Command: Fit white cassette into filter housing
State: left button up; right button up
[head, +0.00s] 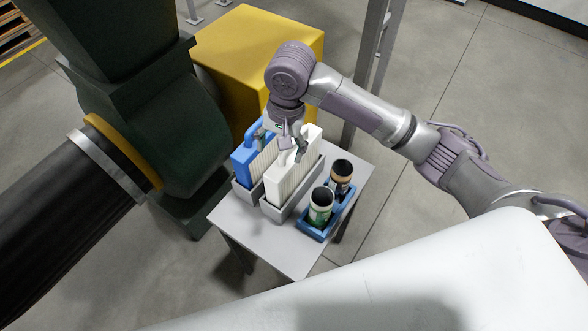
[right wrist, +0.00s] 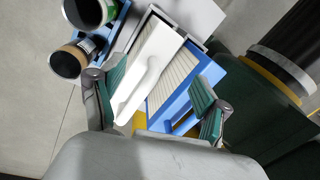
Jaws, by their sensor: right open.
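The white cassette (head: 283,183) stands upright in a grey holder (head: 292,208) on a small table. In the right wrist view the white cassette (right wrist: 150,62) shows its top with a raised handle. My right gripper (head: 283,143) is open over the cassettes; in the right wrist view its green-padded fingers (right wrist: 155,100) are spread wide, with nothing clearly held between them. The dark green machine (head: 150,110) at the left, joined to a black duct, may be the filter housing; no opening shows. My left gripper is out of view.
A blue-framed pleated cassette (head: 243,167) stands close beside the white one. Two cans (head: 320,204) sit in a blue tray (head: 312,232) at the table's right. A yellow box (head: 250,45) and a grey post (head: 368,80) stand behind. The table (head: 260,248) is bare at its front.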

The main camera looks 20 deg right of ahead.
aim_at(294, 151)
jog(key=w+d+r+m, duration=0.1)
jog(key=w+d+r+m+h, duration=0.1)
jog(key=r, duration=0.1)
jog(key=w+d+r+m, duration=0.1)
jog(key=d+r, duration=0.1)
jog(key=shift+w+m, duration=0.1)
jog(key=shift+m, duration=0.2)
notch_tip(294, 151, down, 8)
jog(key=shift+f+p, duration=0.15)
jog(key=shift+p, duration=0.2)
jog(key=f, duration=0.2)
jog(key=f+p, duration=0.1)
jog(key=f, duration=0.1)
jog(key=shift+w+d+f, duration=0.1)
jog(key=shift+w+d, duration=0.1)
jog(key=shift+w, duration=0.05)
jog(key=shift+f, duration=0.55)
grip_shut()
